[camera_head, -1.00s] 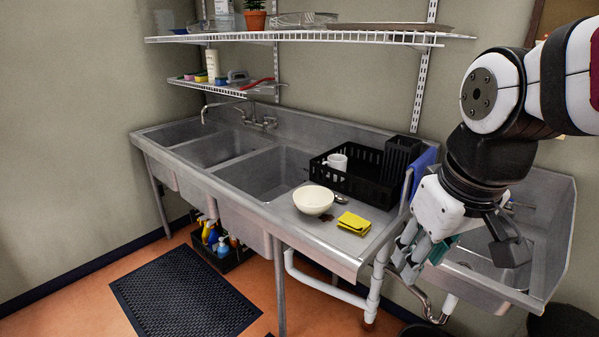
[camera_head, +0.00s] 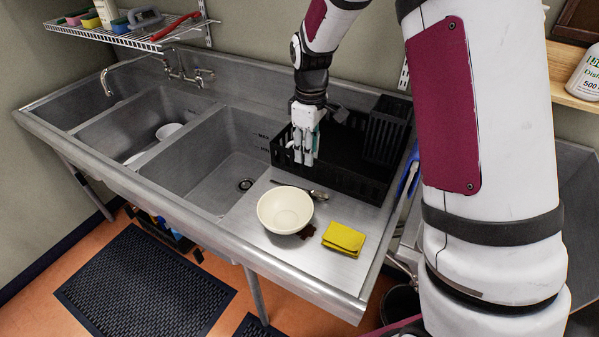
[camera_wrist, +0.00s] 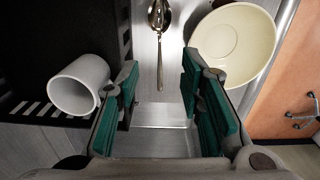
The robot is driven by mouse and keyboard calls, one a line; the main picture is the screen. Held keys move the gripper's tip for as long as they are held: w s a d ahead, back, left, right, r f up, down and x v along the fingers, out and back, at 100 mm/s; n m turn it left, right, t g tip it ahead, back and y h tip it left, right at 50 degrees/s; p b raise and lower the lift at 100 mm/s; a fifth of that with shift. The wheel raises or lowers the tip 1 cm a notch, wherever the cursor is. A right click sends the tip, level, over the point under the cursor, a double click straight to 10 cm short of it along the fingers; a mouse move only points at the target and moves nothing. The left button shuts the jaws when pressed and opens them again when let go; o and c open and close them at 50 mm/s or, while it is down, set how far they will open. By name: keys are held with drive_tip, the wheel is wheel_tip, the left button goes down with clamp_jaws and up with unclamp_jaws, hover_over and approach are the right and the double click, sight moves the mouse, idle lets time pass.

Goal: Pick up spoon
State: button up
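A metal spoon (camera_head: 317,194) lies on the steel drainboard between the cream bowl (camera_head: 284,222) and the black dish rack (camera_head: 349,180). In the wrist view the spoon (camera_wrist: 159,48) points up the picture, its bowl end at the top edge and its handle end towards my gripper. My gripper (camera_head: 304,160) is above the counter near the rack's left end, behind the spoon in the head view. In the wrist view its green-padded fingers (camera_wrist: 160,78) are apart and empty, with the spoon's handle showing in the gap between them.
A yellow folded cloth (camera_head: 344,239) lies right of the bowl. Sink basins (camera_head: 222,165) open to the left.

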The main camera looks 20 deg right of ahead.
drive_tip(key=p, duration=0.1)
hover_over(308, 191)
drive_tip(key=f, duration=0.8)
drive_tip(key=shift+w+f, duration=0.35)
drive_tip(key=f, duration=0.1)
drive_tip(key=f+p, duration=0.1)
drive_tip(key=f, duration=0.2)
drive_tip(key=shift+s+f, duration=0.15)
drive_tip(key=shift+s, duration=0.25)
drive_tip(key=shift+w+f+p, duration=0.1)
drive_tip(key=shift+f+p, duration=0.2)
drive_tip(key=shift+f, duration=0.25)
clamp_jaws()
